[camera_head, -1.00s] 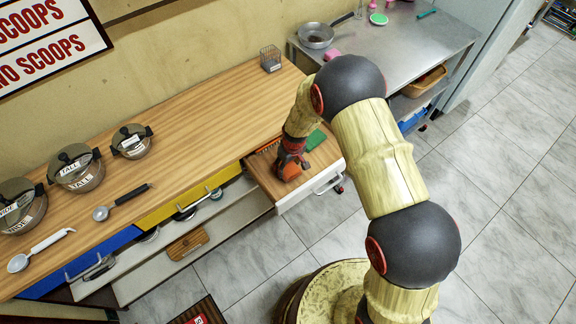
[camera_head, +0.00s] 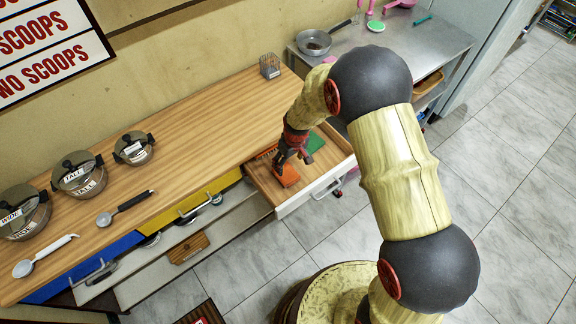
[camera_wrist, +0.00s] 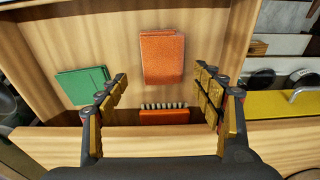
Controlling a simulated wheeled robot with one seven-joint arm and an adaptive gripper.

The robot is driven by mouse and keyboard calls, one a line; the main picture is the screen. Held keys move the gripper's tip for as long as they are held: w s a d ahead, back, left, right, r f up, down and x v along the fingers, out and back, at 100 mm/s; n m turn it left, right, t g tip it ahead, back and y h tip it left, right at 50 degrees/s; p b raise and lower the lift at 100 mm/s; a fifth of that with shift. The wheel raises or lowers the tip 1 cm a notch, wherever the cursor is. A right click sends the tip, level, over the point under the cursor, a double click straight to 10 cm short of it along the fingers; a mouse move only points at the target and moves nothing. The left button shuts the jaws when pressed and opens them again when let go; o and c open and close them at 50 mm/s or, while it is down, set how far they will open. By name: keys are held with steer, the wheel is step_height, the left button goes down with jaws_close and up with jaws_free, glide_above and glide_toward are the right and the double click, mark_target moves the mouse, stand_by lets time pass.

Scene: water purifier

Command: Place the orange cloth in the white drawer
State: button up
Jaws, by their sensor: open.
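The white drawer (camera_head: 318,194) is pulled out from the counter's right end. In the wrist view its wooden inside (camera_wrist: 215,50) fills most of the picture. The orange cloth (camera_wrist: 162,56) lies flat and folded on the drawer floor; it also shows in the head view (camera_head: 288,176). My gripper (camera_head: 296,157) is above the drawer, over the cloth. In the wrist view my gripper (camera_wrist: 162,88) is open, its fingers wide apart, with nothing between them. The cloth lies beyond the fingertips, apart from them.
A green cloth (camera_wrist: 84,85) and an orange brush (camera_wrist: 165,115) with dark bristles also lie in the drawer. A yellow drawer (camera_head: 195,203) and a blue drawer (camera_head: 85,268) are to the left.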

steer(key=s+d+r+m+t, duration=0.1)
steer(key=s+d+r, duration=0.2)
steer(key=r, duration=0.7)
steer(key=s+d+r+m, duration=0.1)
steer(key=s+d+r, duration=0.15)
steer(key=r, duration=0.65)
steer(key=s+d+r+m+t, duration=0.1)
steer(key=s+d+r, duration=0.15)
steer(key=r, duration=0.75)
steer(key=s+d+r+m, duration=0.1)
steer(key=s+d+r, duration=0.1)
steer(key=s, duration=0.4)
steer(key=s+d+r+m+t, duration=0.1)
steer(key=s+d+r, duration=0.2)
steer(key=s+r, duration=0.2)
steer(key=s+d+r+m+t+h, duration=0.1)
steer(key=s+d+r, duration=0.1)
steer(key=s, duration=0.5)
steer(key=shift+s+d+r+m, duration=0.3)
steer(key=shift+s+r+m, duration=0.1)
steer(key=shift+r, duration=0.35)
